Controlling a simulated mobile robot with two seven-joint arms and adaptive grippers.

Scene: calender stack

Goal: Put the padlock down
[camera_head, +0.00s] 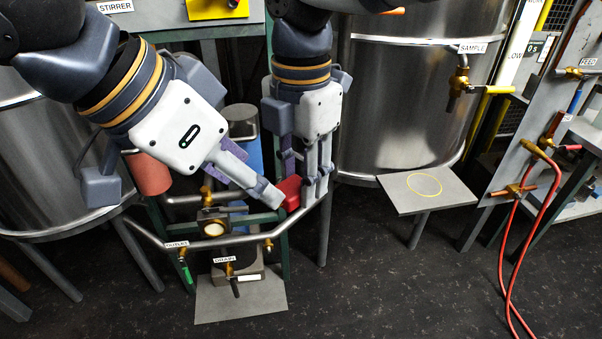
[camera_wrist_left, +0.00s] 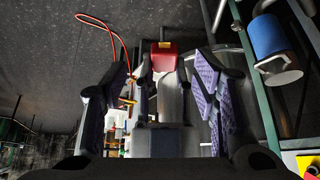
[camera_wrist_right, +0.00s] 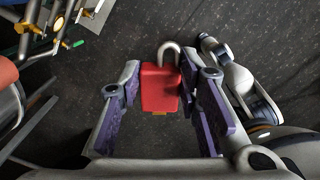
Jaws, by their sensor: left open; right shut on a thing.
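The red padlock (camera_head: 290,193) is held in the air in front of the rail. My right gripper (camera_head: 316,187) is shut on it. In the right wrist view the padlock (camera_wrist_right: 160,88) sits between the fingers, its grey shackle pointing away from the wrist. My left gripper (camera_head: 268,192) is open, with its fingertips close beside the padlock. In the left wrist view the padlock (camera_wrist_left: 165,57) shows near the fingertips of the open left gripper (camera_wrist_left: 165,62). I cannot tell whether the left fingers touch it.
A grey shelf with a yellow ring (camera_head: 437,191) stands clear at right. A pipe rail (camera_head: 225,243) with labelled valves runs below the grippers, above a grey plate (camera_head: 210,306). A steel tank (camera_head: 400,110) stands behind. Red hoses (camera_head: 512,235) hang at far right.

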